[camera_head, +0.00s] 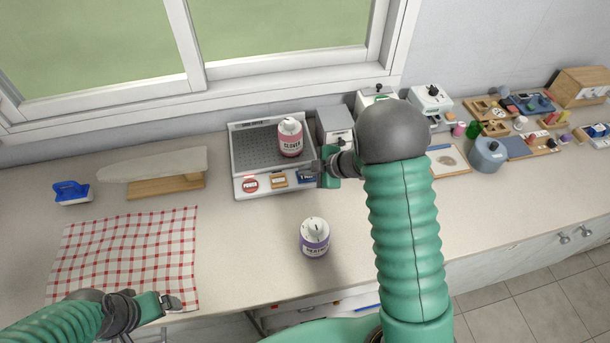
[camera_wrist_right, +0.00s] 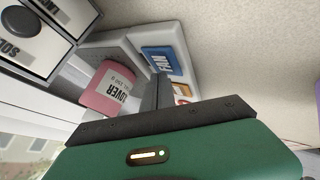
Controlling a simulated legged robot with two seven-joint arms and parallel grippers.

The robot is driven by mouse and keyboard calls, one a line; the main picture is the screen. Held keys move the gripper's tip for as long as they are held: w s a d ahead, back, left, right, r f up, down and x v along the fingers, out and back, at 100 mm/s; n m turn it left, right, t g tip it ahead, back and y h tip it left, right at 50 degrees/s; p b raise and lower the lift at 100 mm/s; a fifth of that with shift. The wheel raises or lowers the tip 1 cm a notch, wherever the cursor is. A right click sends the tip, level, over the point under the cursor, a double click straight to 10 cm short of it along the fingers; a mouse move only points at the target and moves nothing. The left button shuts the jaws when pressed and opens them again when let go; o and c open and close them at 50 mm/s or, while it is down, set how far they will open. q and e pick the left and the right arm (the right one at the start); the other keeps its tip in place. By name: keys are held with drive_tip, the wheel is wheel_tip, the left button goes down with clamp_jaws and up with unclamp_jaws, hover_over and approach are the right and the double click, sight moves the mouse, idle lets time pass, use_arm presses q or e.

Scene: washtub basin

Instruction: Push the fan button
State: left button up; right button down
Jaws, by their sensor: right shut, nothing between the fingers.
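The grey washtub basin (camera_head: 268,150) has a light front panel with a row of labelled buttons. The blue fan button (camera_head: 305,176) is the rightmost, partly hidden by my right gripper. In the right wrist view, its blue FAN label (camera_wrist_right: 161,64) shows just beyond the fingertips. My right gripper (camera_head: 319,171) is shut and empty at the button's right edge; I cannot tell whether it touches. Its dark fingers also show in the wrist view (camera_wrist_right: 157,92). My left gripper (camera_head: 172,303) is over the front edge of the checked cloth, its opening unclear.
A red power button (camera_head: 250,184) and an orange button (camera_head: 279,180) sit left of the fan button. A grey box (camera_head: 335,124) stands right of the basin.

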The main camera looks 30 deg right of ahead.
drive_tip(key=shift+d, duration=0.25)
drive_tip(key=shift+d+f, duration=0.1)
drive_tip(key=shift+f, duration=0.2)
drive_tip(key=shift+d+r+p, duration=0.2)
drive_tip(key=shift+r+p, duration=0.55)
drive_tip(key=shift+p, duration=0.1)
drive_tip(key=shift+f, duration=0.1)
wheel_tip(320, 180, up, 6)
drive_tip(key=p, duration=0.6)
